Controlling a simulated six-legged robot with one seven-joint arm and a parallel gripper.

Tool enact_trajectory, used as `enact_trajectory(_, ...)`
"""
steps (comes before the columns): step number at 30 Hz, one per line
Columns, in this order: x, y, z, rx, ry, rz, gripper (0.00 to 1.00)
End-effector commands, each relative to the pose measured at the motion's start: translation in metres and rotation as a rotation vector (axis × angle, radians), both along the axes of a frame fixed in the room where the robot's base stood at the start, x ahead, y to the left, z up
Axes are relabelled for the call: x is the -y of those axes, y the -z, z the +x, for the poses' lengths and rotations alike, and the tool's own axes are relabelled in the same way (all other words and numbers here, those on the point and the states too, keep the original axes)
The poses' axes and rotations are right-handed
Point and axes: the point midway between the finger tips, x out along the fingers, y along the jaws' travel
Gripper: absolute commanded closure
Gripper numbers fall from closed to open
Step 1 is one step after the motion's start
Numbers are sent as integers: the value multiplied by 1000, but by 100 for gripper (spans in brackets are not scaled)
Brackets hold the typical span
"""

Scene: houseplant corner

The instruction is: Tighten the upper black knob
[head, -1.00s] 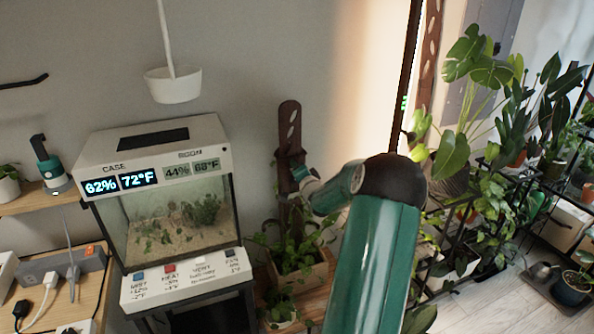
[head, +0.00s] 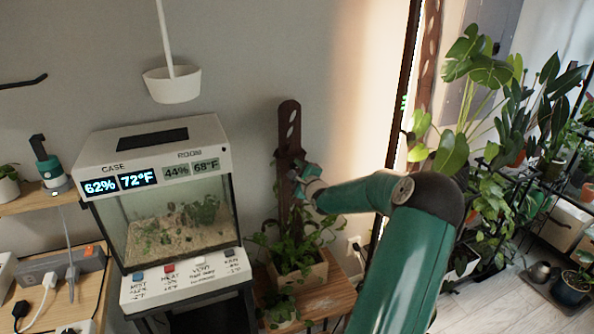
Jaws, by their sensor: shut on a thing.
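A brown slotted post (head: 289,125) stands upright behind a leafy plant, at the middle of the head view. My gripper (head: 302,172) is at the post's right side, partway up, small in the picture. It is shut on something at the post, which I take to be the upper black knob. The knob itself is hidden by the jaws, and its turn cannot be made out. My green arm reaches in from the lower right.
A glass terrarium case (head: 127,222) stands close on the left. A white pot (head: 172,86) hangs above. Dense plants fill the right.

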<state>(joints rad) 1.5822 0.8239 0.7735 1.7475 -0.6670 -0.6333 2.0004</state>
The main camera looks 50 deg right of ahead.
Motion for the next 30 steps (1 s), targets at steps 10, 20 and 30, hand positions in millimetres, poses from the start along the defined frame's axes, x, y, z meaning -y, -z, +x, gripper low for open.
enact_trajectory(10,1,1,-1,171,0,286,96)
enact_trajectory(20,1,1,-1,305,-1,511,96)
enact_trajectory(30,0,1,0,372,-1,624,96)
